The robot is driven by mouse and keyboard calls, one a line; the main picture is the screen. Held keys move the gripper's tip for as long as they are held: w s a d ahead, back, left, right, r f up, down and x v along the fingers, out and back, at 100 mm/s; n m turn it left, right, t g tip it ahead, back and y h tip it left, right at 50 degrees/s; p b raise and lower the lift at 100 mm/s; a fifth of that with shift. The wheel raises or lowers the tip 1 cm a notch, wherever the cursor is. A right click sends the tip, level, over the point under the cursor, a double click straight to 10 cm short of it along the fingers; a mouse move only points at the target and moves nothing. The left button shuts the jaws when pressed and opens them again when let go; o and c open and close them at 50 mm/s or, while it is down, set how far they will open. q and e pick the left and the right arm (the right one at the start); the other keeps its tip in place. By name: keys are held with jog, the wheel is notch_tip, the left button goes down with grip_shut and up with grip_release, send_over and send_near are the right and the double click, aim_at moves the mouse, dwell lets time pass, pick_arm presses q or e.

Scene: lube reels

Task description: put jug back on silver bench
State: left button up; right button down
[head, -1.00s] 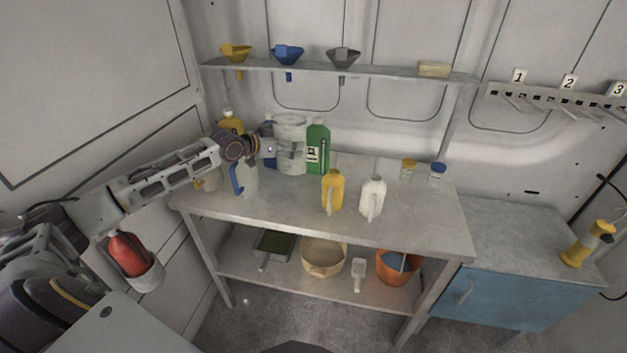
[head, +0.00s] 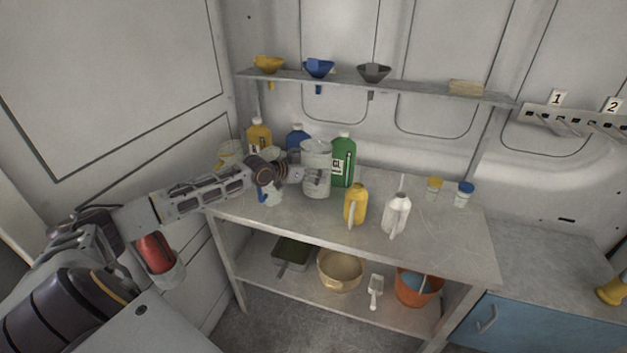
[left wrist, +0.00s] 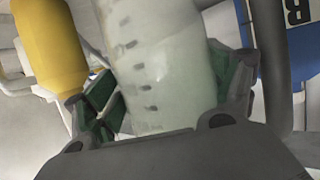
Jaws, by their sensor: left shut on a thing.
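A translucent measuring jug (head: 316,181) with dark graduation marks is at the back left of the silver bench (head: 440,235), upright in the head view. My left gripper (head: 297,173) is shut on its side from the left. In the left wrist view, the jug (left wrist: 160,70) sits between the green-padded fingers (left wrist: 165,95). The jug's base is at or just above the bench top; I cannot tell if it touches. My right gripper is not in view.
A green bottle (head: 344,160) stands close right of the jug. A yellow bottle (head: 260,135) and a blue one (head: 297,134) are behind. A blue-handled jug (head: 272,197) is partly hidden by my gripper. Yellow (head: 356,205) and white (head: 397,214) bottles stand in front.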

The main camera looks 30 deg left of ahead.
pick_arm(q)
notch_tip(320, 180, down, 4)
jog(key=shift+r, duration=0.15)
jog(key=shift+f, duration=0.25)
jog(key=shift+f, duration=0.1)
jog(key=o, duration=1.3)
jog(key=shift+f, duration=0.1)
jog(key=shift+o, duration=0.2)
